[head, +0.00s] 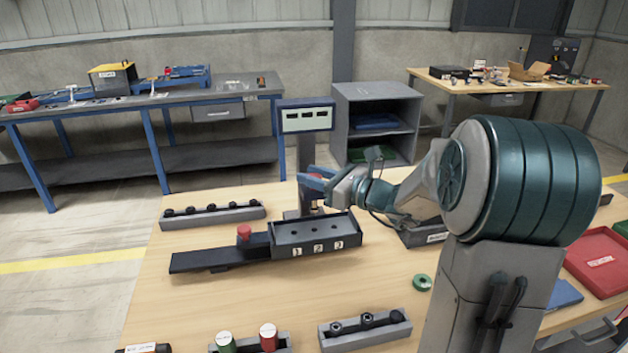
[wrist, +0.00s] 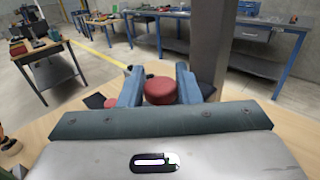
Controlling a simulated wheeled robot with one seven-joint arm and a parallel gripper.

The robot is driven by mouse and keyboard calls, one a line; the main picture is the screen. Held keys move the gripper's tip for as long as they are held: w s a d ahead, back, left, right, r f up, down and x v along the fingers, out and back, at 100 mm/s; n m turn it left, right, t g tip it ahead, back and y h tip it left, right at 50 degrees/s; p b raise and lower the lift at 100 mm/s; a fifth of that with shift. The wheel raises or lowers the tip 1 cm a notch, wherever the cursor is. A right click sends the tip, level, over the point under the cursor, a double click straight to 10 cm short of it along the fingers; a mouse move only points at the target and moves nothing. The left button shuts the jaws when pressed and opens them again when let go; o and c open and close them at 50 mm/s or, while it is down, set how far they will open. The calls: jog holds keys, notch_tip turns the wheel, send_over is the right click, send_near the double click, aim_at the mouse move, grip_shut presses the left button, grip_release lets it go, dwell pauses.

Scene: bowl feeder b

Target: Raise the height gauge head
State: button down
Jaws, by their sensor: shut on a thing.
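The height gauge stands on the wooden table, with a grey column (head: 306,157) and a blue-framed display (head: 306,116) on top. The column also shows close behind the fingers in the wrist view (wrist: 210,45). My gripper (head: 314,182) reaches in from the right at the column's front. In the wrist view its two blue fingers (wrist: 159,88) are shut on a round red knob (wrist: 160,91), which appears to belong to the gauge head. The head itself is mostly hidden by my gripper.
Below my gripper is a dark block (head: 318,236) numbered 1, 2, 3, joined to a slide with a red knob (head: 244,232). Grey racks (head: 213,215) with dark parts, a green ring (head: 421,282) and a red tray (head: 601,262) are on the table.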

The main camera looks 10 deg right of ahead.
jog(key=shift+r, duration=0.35)
jog(key=c, duration=1.2)
grip_release()
jog(key=shift+c, duration=0.2)
jog(key=shift+o, duration=0.7)
jog(key=shift+f, duration=0.15)
jog(key=b+v, duration=0.1)
jog(key=v, duration=1.3)
jog(key=shift+w, duration=0.1)
